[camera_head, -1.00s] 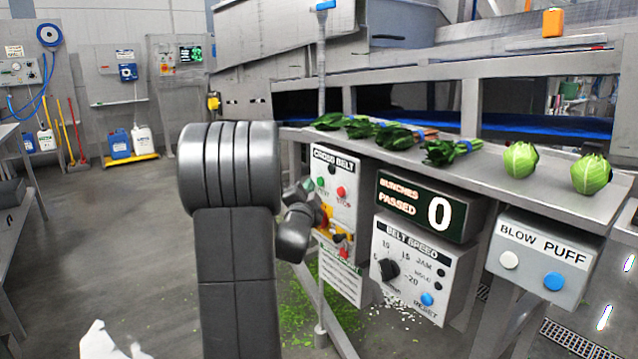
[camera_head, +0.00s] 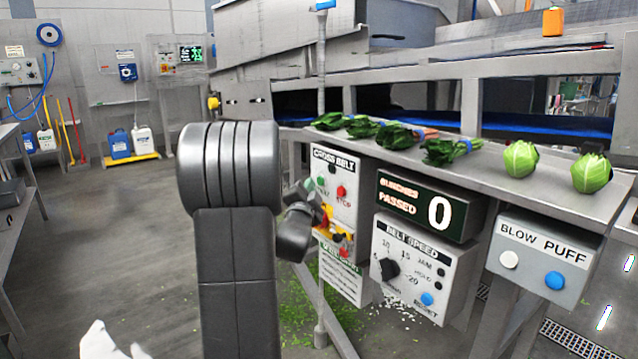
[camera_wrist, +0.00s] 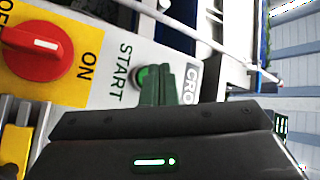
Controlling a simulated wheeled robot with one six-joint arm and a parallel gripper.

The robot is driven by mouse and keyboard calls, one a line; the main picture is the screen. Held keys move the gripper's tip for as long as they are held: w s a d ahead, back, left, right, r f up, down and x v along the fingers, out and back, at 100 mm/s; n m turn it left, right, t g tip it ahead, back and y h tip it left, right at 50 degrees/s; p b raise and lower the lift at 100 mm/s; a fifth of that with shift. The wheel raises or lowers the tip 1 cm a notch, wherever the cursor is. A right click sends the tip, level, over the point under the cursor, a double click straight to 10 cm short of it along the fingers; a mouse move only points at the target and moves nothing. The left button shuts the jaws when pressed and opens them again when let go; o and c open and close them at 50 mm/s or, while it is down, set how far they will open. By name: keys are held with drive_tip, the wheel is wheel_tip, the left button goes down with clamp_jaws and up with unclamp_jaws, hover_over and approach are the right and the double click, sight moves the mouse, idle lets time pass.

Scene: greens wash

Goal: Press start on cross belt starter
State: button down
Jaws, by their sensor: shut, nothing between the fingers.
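The cross belt starter (camera_head: 348,172) is a light grey box under the shelf, with a green start button (camera_head: 320,182) and a red stop button (camera_head: 341,191). A yellow-backed red rotary switch is below them; it is large at the upper left of the wrist view (camera_wrist: 37,48). My gripper (camera_head: 318,207) is in front of the starter's left side. In the wrist view my gripper (camera_wrist: 158,78) is shut and empty, its fingertips beside the START label. They partly cover the green button (camera_wrist: 141,76). I cannot tell whether they touch it.
Right of the starter are a bunch counter (camera_head: 422,207) showing 0, a belt speed box (camera_head: 425,262) with a black knob, and a blow puff box (camera_head: 523,277). Leafy bunches (camera_head: 400,136) and two round green heads (camera_head: 521,159) lie on the shelf above.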

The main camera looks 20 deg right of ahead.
drive_tip(key=shift+w+d+b, duration=0.1)
drive_tip(key=shift+d+b, duration=0.2)
drive_tip(key=shift+d, duration=0.05)
drive_tip(key=shift+w+d+b, duration=0.15)
drive_tip(key=shift+d+b, duration=0.25)
idle(0.7)
idle(0.3)
drive_tip(key=shift+s+a+b, duration=0.3)
drive_tip(key=shift+a, duration=0.45)
drive_tip(key=a, duration=0.1)
drive_tip(key=s+a, duration=0.1)
drive_tip(key=a, duration=0.2)
drive_tip(key=shift+s+a+b, duration=0.35)
drive_tip(key=shift+a, duration=0.05)
